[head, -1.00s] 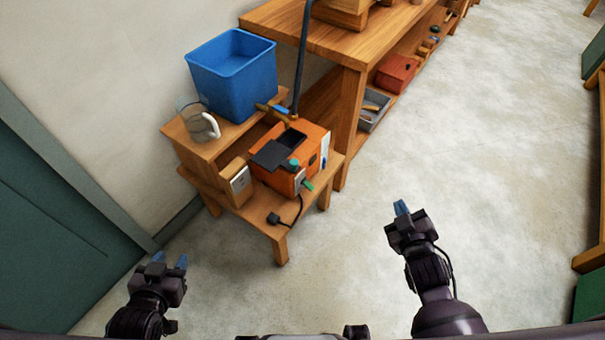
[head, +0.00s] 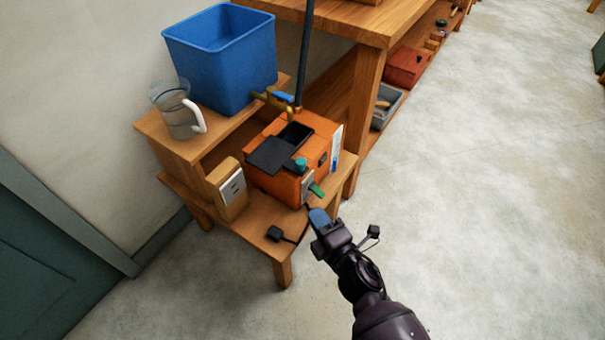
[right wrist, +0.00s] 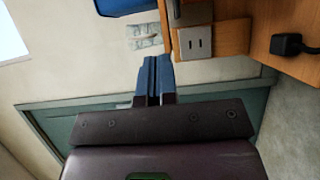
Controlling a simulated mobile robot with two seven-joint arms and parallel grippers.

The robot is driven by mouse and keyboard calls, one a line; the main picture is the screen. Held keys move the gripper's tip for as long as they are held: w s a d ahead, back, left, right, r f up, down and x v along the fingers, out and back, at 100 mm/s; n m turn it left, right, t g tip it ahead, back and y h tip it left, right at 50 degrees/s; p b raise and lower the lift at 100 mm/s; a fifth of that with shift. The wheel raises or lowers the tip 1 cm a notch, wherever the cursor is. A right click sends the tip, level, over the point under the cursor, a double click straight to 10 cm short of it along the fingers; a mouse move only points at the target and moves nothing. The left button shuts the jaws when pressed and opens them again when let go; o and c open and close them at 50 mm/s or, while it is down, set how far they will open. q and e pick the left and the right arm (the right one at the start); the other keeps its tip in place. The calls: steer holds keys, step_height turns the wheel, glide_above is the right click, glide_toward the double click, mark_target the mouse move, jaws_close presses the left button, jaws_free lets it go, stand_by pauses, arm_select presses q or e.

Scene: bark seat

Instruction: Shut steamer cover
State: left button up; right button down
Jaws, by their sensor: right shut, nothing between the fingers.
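The steamer is an orange box (head: 275,178) on the low wooden stand. Its dark cover (head: 271,155) is swung open toward the left, and the dark opening (head: 296,134) beside it shows. A teal knob (head: 300,164) and a green lever (head: 316,190) are on its near side. My right gripper (head: 318,216) is shut and empty, in front of the steamer's near right corner and apart from it. Its blue fingers (right wrist: 154,78) are together in the right wrist view, where the steamer does not show. My left gripper is out of the head view.
A blue bin (head: 220,60) and a clear jug (head: 178,110) stand on the stand's raised shelf. A socket block (head: 228,190) and a black plug (head: 274,233) sit at the stand's front. A workbench (head: 366,100) stands behind. The floor at right is clear.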

arm_select(q)
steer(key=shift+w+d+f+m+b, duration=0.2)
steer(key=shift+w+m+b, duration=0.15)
steer(key=shift+b, duration=0.65)
arm_select(e)
steer(key=w+d+x, duration=0.1)
steer(key=d+x, duration=0.1)
steer(key=x, duration=1)
steer(key=shift+w+d, duration=0.25)
steer(key=shift+d, duration=0.05)
steer(key=shift+r, duration=0.1)
arm_select(q)
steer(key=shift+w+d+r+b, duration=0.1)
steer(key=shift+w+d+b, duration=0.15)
steer(key=shift+b, duration=0.35)
arm_select(e)
steer(key=w+d, duration=0.6)
steer(key=w, duration=0.3)
steer(key=shift+d, duration=0.4)
steer(key=shift+w+r, duration=0.1)
steer(key=shift+r, duration=0.05)
